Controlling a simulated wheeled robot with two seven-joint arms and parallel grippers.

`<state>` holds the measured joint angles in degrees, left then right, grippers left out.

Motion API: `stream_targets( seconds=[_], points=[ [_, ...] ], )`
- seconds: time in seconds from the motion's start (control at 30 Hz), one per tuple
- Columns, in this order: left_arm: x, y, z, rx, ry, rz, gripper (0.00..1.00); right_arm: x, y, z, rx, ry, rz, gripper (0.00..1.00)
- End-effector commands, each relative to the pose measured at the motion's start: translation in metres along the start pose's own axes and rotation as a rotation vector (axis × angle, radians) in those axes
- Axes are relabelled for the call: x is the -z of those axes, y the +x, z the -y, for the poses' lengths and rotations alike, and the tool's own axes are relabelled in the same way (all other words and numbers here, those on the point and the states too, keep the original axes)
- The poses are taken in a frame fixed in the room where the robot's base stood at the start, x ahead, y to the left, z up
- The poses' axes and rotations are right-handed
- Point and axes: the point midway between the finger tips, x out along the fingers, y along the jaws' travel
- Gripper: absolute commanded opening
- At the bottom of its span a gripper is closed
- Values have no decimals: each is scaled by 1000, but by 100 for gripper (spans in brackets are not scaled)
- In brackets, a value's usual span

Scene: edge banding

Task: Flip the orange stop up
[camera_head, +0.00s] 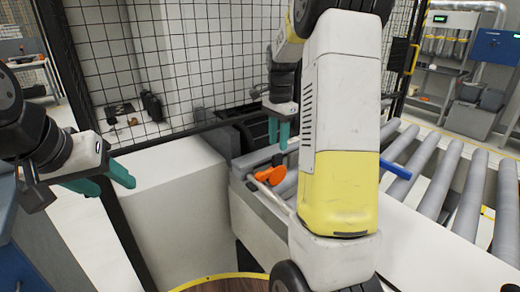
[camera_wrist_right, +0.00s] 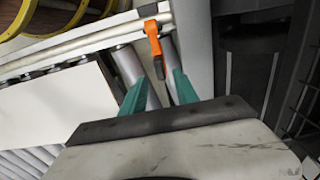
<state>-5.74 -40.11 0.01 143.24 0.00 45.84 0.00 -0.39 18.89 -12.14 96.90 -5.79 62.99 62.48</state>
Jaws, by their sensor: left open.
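The orange stop (camera_head: 270,175) sits at the left end of the roller conveyor, by a pale rail. In the right wrist view the orange stop (camera_wrist_right: 154,38) lies just beyond my fingertips, its dark end pointing toward them. My right gripper (camera_head: 279,134) hangs above and behind the stop, with its teal fingers pointing down. In the right wrist view my right gripper (camera_wrist_right: 160,80) has its fingers apart with nothing between them. My left gripper (camera_head: 108,180) is open and empty at the far left, over the side of a white block.
A black mesh fence (camera_head: 170,60) stands behind. A white block (camera_head: 170,180) stands left of the conveyor. My right arm hides part of the conveyor.

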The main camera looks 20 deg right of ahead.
Motion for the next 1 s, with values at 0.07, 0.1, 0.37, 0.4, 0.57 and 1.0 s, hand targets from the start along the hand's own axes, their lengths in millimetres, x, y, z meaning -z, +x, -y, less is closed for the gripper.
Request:
stream_targets(
  seconds=[0.07, 0.1, 0.37, 0.4, 0.57, 1.0],
  points=[
    [0, 0, 0, 0, 0, 0, 53, 0, 15, -1, -4, 0, 2, 36],
    [0, 0, 0, 0, 0, 0, 53, 0, 22, -1, -4, -1, 2, 36],
    [0, 0, 0, 0, 0, 0, 53, -1, 54, 0, 0, -3, 1, 36],
    [0, 0, 0, 0, 0, 0, 53, -1, 56, 0, 0, -3, 1, 36],
    [0, 0, 0, 0, 0, 0, 53, -1, 59, 0, 1, -3, 1, 36],
    [0, 0, 0, 0, 0, 0, 53, -1, 58, 0, 1, -3, 1, 0]
  ],
)
